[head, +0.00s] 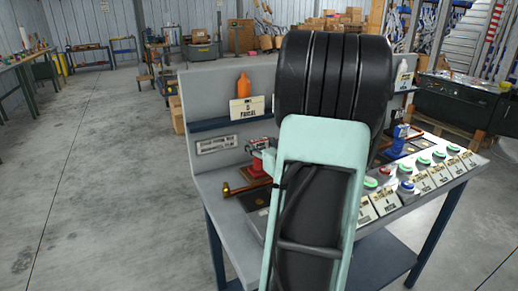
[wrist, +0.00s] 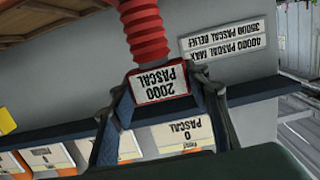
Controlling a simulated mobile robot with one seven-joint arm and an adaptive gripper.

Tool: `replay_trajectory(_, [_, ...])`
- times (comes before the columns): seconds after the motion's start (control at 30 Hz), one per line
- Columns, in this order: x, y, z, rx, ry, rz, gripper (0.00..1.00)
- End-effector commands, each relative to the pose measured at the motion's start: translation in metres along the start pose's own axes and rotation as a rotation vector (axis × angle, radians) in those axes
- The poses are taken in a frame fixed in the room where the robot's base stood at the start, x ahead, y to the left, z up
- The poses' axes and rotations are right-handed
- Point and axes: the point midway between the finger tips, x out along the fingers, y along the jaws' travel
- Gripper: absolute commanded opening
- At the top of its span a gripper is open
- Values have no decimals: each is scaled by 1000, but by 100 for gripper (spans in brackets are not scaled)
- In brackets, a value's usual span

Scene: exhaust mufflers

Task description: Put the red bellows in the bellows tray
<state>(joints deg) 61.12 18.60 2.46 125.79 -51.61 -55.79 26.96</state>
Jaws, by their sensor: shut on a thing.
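The red bellows (wrist: 147,32), a ribbed red tube, shows at the top of the wrist view, which is upside down. Its end block carries a white label (wrist: 159,83) reading 2000 PASCAL. My gripper (wrist: 162,84) is shut on this block, one finger at each side. The bellows' far end runs out of the frame. I cannot make out which part is the bellows tray.
The grey bench (head: 222,184) has a back panel and a blue shelf (head: 222,123) with an orange bottle (head: 243,85) and a label card (head: 247,108). A brass-headed hammer (head: 246,185) lies at the left. Several buttons with cards line the right front. Floor left is clear.

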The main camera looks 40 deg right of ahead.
Motion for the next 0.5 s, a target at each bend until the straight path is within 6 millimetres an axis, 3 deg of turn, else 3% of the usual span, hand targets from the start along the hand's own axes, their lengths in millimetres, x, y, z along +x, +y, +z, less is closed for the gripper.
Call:
replay_trajectory(0.27, [1, 0, 2, -1, 3, -1, 0])
replay_trajectory(0.3, [0, 0, 2, 0, 1, -1, 47])
replay_trajectory(0.43, [0, 0, 2, 0, 0, -1, 61])
replay_trajectory(0.5, [0, 0, 2, 0, 0, -1, 61])
